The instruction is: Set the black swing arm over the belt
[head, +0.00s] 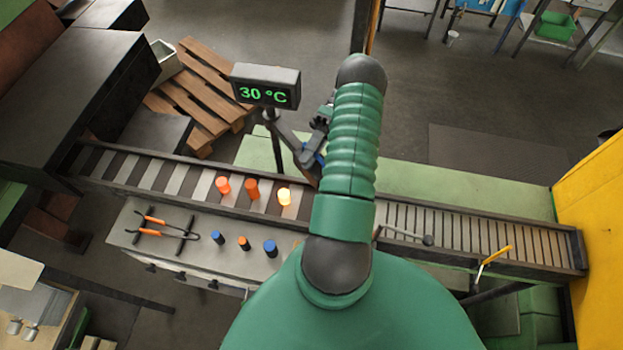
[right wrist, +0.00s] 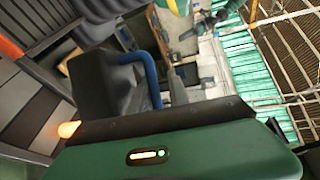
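The black swing arm (head: 288,134) juts from the post under the temperature display (head: 266,87), which reads 30 °C. It slants down to the right towards the belt's far edge, and its end is partly hidden by my green right arm. A blue handle shows near that end, and also in the right wrist view (right wrist: 150,72), on a dark block close in front of the gripper. My right gripper (head: 319,124) is a small dark shape beside the swing arm, mostly hidden; I cannot tell whether its fingers touch the handle. The belt (head: 160,177) runs across the view. My left gripper is out of view.
Two orange billets (head: 251,188) and a bright yellow glowing billet (head: 284,196) stand on the belt. A grey bench (head: 200,262) in front holds tongs (head: 163,221) and several small cylinders. A dark furnace (head: 70,90) stands left, a yellow cabinet (head: 595,240) right.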

